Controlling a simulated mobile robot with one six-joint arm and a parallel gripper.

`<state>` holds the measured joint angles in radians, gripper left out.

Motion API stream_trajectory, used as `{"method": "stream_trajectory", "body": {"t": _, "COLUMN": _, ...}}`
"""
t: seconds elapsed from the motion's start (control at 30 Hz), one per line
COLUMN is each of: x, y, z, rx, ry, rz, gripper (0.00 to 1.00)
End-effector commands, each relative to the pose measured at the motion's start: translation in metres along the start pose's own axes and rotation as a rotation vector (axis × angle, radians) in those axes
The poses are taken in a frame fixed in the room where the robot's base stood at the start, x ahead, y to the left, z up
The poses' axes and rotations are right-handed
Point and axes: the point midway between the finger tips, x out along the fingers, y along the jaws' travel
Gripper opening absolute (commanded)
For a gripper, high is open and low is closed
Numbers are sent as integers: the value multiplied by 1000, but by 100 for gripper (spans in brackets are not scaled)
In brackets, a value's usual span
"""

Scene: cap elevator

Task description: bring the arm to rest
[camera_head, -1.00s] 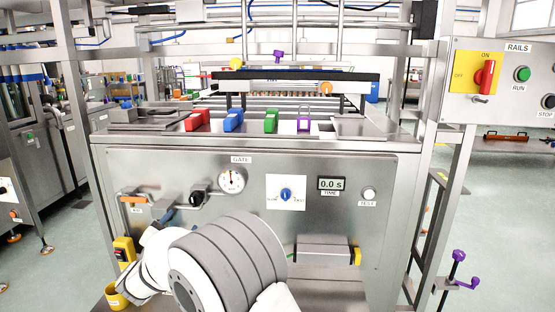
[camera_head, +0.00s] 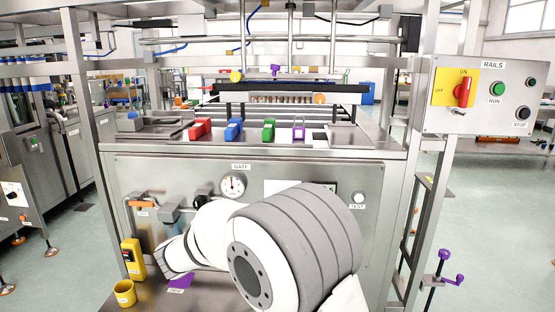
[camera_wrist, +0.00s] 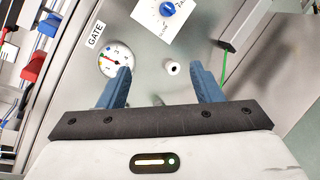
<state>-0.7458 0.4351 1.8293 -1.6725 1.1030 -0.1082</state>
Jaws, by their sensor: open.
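My gripper (camera_wrist: 161,88) shows in the wrist view with its two blue fingers spread apart and nothing between them. Beyond the fingers is the steel panel with the GATE gauge (camera_wrist: 115,58) near the left finger and a blue knob (camera_wrist: 168,8) at the top. In the head view my white and grey arm is folded large across the lower middle. The gripper's fingertips do not show there. The arm hides part of the panel (camera_head: 140,180), including the knob and most of the time display.
A yellow cup (camera_head: 125,293) sits at lower left. The RAILS box (camera_head: 480,95) is at right. Open floor (camera_head: 500,220) lies at far right.

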Motion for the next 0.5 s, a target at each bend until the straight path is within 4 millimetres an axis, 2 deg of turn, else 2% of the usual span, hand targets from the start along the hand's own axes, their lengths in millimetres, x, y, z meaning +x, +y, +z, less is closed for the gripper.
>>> {"method": "stream_trajectory", "body": {"t": 0.03, "x": 2, "y": -2, "z": 31, "rx": 41, "ry": -9, "rz": -55, "gripper": 59}}
{"method": "stream_trajectory", "body": {"t": 0.13, "x": 4, "y": -24, "z": 90, "rx": 152, "ry": -28, "rz": -203, "gripper": 59}}
{"method": "stream_trajectory", "body": {"t": 0.27, "x": -9, "y": -67, "z": 180, "rx": 368, "ry": -61, "rz": -453, "gripper": 59}}
{"method": "stream_trajectory", "body": {"t": 0.3, "x": -19, "y": -81, "z": 207, "rx": 447, "ry": -73, "rz": -533, "gripper": 59}}
{"method": "stream_trajectory", "body": {"t": 0.4, "x": -49, "y": -114, "z": 261, "rx": 657, "ry": -99, "rz": -724, "gripper": 59}}
{"method": "stream_trajectory", "body": {"t": 0.5, "x": -88, "y": -140, "z": 303, "rx": 880, "ry": -125, "rz": -896, "gripper": 59}}
